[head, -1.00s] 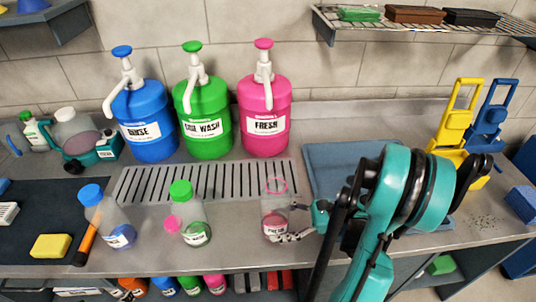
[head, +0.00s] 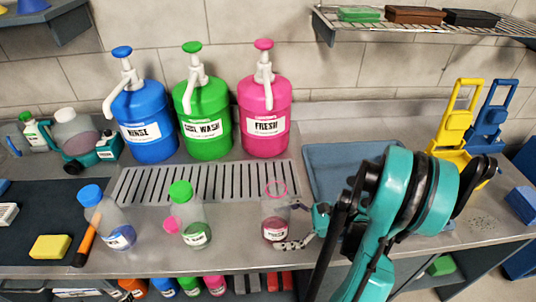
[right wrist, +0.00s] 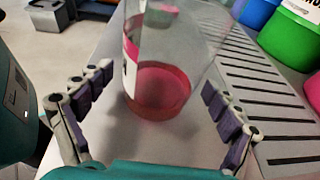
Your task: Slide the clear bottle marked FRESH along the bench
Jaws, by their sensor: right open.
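The clear bottle marked FRESH (head: 275,212) stands upright near the bench's (head: 345,255) front edge. It has a pink ring at its open neck and pink liquid at the bottom. My right gripper (head: 288,226) reaches in from the right at low height, its open fingers on either side of the bottle. In the right wrist view the bottle (right wrist: 160,90) stands between the spread fingers of the gripper (right wrist: 156,80), with gaps showing on both sides. Part of its white and pink label shows there. My left gripper is not seen.
A green-capped bottle (head: 195,225) with a pink piece beside it and a blue-capped bottle (head: 105,218) stand to the left. A slotted drain (head: 205,183) and blue, green and pink (head: 265,105) pump jugs are behind. A blue tray (head: 325,160) lies behind right.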

